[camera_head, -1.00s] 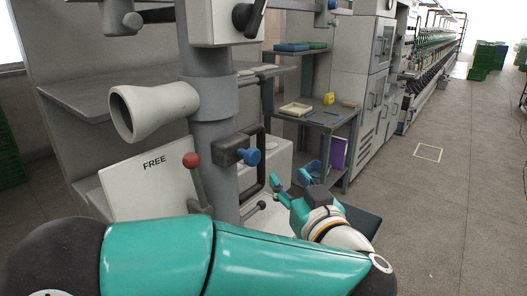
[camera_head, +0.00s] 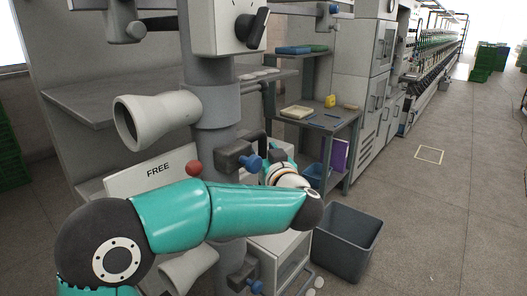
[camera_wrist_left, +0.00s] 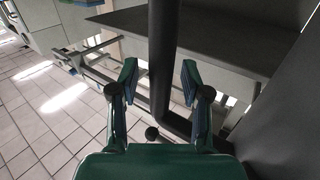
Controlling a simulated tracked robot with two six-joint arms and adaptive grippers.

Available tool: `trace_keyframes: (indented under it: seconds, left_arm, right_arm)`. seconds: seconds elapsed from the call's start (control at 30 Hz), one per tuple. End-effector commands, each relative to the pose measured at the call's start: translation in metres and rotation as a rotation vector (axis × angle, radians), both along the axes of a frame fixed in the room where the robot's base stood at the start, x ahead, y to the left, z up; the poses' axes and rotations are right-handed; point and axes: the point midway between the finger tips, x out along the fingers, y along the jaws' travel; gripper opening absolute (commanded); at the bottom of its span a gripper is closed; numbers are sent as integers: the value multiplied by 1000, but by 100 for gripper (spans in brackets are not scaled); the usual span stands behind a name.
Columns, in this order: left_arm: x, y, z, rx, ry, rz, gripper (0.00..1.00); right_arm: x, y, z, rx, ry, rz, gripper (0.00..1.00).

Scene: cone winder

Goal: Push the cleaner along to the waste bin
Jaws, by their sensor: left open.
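The cleaner (camera_head: 212,118) is a grey upright column with pale funnel nozzles, a red-knobbed lever, blue knobs and a switch box. Its dark handle bar shows in the left wrist view (camera_wrist_left: 163,50), bending to the right near the bottom. My left gripper (camera_head: 279,158) is beside the column at the handle, partly hidden behind my forearm. In the left wrist view its fingers (camera_wrist_left: 158,78) are open, with the bar between them; contact cannot be told. The dark grey waste bin (camera_head: 347,243) stands on the floor to the right of the cleaner. My right gripper is not in view.
A grey shelf table (camera_head: 338,122) with a tray and a yellow item stands behind the cleaner. A white panel marked FREE (camera_head: 150,171) is at the left. Grey cabinets and a long winder line run back.

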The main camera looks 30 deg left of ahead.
Motion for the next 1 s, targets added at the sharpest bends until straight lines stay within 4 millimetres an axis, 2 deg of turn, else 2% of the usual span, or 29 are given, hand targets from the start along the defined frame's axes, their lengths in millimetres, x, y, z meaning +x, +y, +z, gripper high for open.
trace_keyframes:
  seconds: [0.3, 0.6, 1.0]
  left_arm:
    - [1, 2, 0, 0, 0, 1, 47]
    - [1, 2, 0, -1, -1, 1, 0]
    - [2, 3, 1, 0, 0, 3, 0]
  right_arm:
    - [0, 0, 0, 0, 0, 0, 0]
    - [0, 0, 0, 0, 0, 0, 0]
    - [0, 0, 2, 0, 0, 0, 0]
